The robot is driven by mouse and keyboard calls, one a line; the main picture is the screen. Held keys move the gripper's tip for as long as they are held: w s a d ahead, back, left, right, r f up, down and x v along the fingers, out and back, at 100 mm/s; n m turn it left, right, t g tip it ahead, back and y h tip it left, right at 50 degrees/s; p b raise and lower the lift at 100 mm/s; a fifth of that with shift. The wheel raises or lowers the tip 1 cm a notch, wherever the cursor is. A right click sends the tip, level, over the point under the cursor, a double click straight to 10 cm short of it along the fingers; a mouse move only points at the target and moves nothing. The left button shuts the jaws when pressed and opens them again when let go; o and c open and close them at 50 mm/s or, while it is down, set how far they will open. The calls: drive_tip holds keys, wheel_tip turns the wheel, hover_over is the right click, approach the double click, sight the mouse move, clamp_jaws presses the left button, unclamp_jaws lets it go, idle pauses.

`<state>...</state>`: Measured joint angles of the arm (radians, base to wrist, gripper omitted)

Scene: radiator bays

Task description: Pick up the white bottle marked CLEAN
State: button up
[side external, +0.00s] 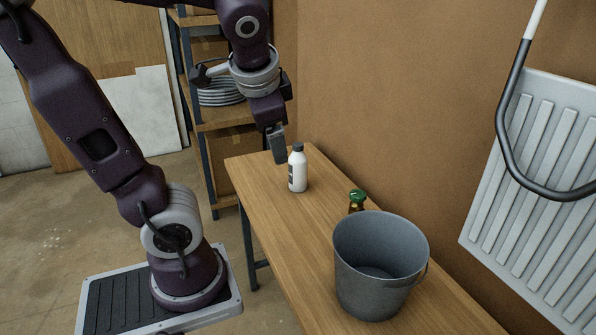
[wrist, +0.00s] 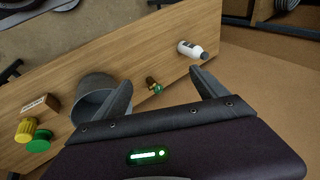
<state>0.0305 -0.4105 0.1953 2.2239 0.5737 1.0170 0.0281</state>
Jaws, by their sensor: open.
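The white bottle (side external: 298,171) stands upright on the wooden table (side external: 262,208), toward its far end in the side external view. It has a dark cap and a dark label whose writing is too small to read. In the wrist view the bottle (wrist: 189,49) is just beyond the right fingertip. My gripper (side external: 278,150) hangs above the table's far end, just left of the bottle and close to its cap; I cannot tell whether it touches. In the wrist view my gripper (wrist: 162,82) has its fingers spread wide with nothing held between them.
A grey bucket (side external: 378,262) stands on the table's near part, with a green-capped brown bottle (side external: 357,201) behind it. The wrist view also shows a small box (wrist: 40,104), a yellow item (wrist: 26,130) and a green item (wrist: 39,141). A radiator (side external: 540,190) is at right.

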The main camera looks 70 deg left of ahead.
drive_tip(key=w+a+m+g+y, duration=0.25)
drive_tip(key=a+m+y, duration=0.2)
drive_tip(key=a, duration=0.95)
drive_tip(key=m+t+y, duration=0.6)
drive_tip(key=m, duration=1.1)
hover_over(295, 166)
drive_tip(key=d, duration=0.1)
wheel_tip(295, 166, down, 27)
drive_tip(key=shift+s+f, duration=0.1)
drive_tip(key=shift+f, duration=0.1)
drive_tip(key=x, duration=0.6)
drive_tip(key=shift+w+f, duration=0.1)
drive_tip(key=shift+w, duration=0.35)
drive_tip(key=shift+w+a, duration=0.1)
drive_tip(key=shift+a, duration=0.2)
clamp_jaws()
